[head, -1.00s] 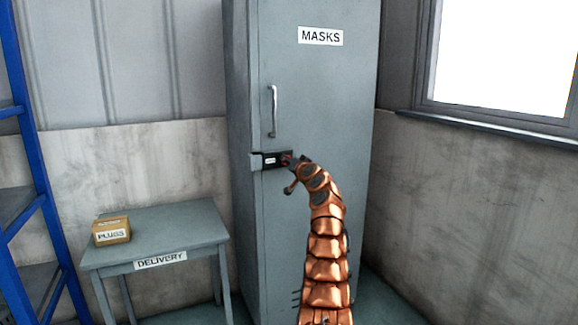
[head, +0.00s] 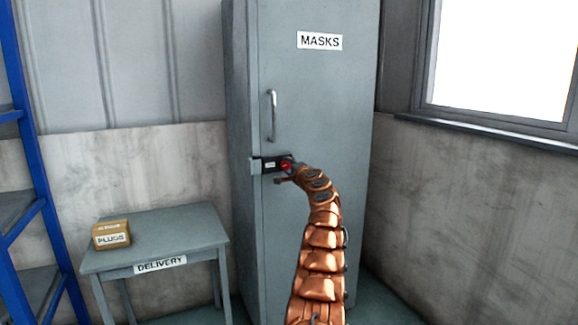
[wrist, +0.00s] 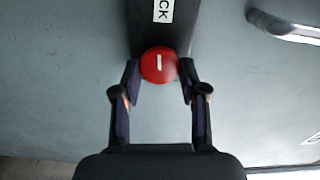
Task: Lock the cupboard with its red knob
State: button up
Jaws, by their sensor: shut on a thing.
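The grey cupboard (head: 315,105) stands upright with its door closed and a MASKS label near the top. A dark lock plate (head: 268,165) sits at the door's left edge, below the handle. The red knob (head: 287,166) is at the right end of this plate. In the wrist view the red knob (wrist: 159,64) is round with a short white mark. My gripper (wrist: 160,76) is shut on it, one finger on each side. In the head view my gripper (head: 287,174) is at the knob and partly hidden by my wrist.
A vertical door handle (head: 272,116) is above the lock. A grey DELIVERY table (head: 185,226) with a PLUGS box (head: 111,234) stands left of the cupboard. A blue rack (head: 40,190) is at the far left. A window (head: 498,58) is at the right.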

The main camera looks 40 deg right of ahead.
jog(key=shift+r+m, duration=0.1)
jog(key=shift+m, duration=0.4)
dwell(0.3)
jog(key=o, duration=1.1)
jog(key=shift+s+a, duration=0.1)
